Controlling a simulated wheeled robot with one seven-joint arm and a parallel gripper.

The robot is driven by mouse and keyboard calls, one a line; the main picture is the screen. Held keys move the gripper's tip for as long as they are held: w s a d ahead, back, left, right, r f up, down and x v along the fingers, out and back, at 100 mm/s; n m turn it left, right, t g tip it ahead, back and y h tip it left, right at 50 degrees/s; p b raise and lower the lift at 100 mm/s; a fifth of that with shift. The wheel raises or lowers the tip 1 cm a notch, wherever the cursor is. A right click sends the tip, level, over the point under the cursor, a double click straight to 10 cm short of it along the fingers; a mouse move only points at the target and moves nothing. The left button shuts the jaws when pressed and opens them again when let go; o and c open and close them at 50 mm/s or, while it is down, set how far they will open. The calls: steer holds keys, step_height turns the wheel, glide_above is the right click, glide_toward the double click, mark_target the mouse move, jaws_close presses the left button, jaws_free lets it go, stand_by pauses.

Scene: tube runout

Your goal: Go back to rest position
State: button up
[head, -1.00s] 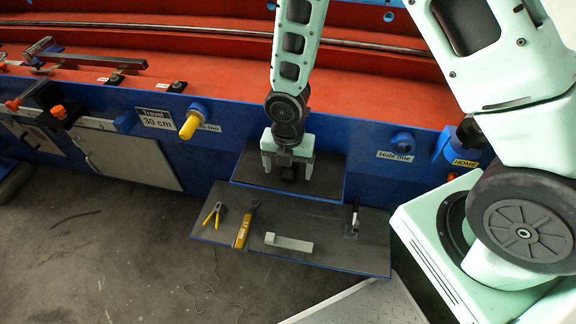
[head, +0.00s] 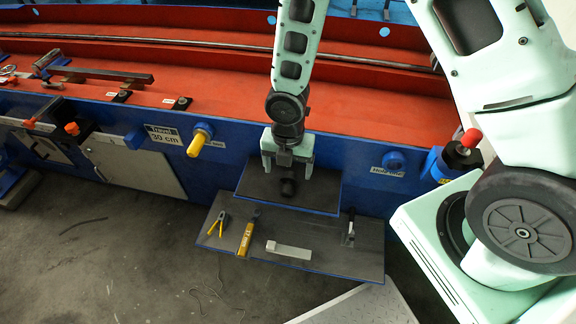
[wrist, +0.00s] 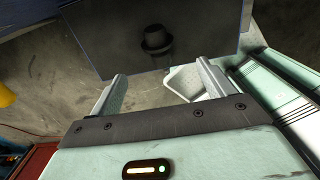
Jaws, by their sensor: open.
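My gripper (head: 287,150) is open and empty, hanging in front of the blue machine side. In the wrist view my gripper (wrist: 163,85) shows its two pale fingers well apart with nothing between them. A short dark cylindrical piece (head: 288,187) stands on the upper dark shelf (head: 258,188), just below the fingertips in the head view. It also shows in the wrist view (wrist: 157,38), beyond the fingertips and apart from them. My arm reaches down from the top of the head view.
A lower dark tray (head: 335,258) holds yellow-handled pliers (head: 218,224), a yellow tool (head: 247,236), a pale block (head: 288,250) and a small upright tool (head: 350,228). A yellow knob (head: 196,146) juts from the machine (head: 360,178).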

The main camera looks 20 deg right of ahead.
stand_by(0.4)
steer(key=shift+r, duration=0.15)
steer(key=s+a+r+m+p, duration=0.1)
steer(key=s+r+m+p, duration=0.2)
steer(key=s+r+m, duration=0.3)
steer(key=s+a+r+m+p, duration=0.2)
steer(key=s+r+m+p, duration=0.2)
steer(key=r, duration=1.2)
steer(key=s+a+r+m+p, duration=0.1)
steer(key=s+r+m+p, duration=0.2)
steer(key=s+r+m, duration=0.5)
step_height(320, 180, up, 4)
steer(key=m, duration=0.3)
steer(key=shift+a+y+p, duration=0.3)
steer(key=shift+p, duration=0.05)
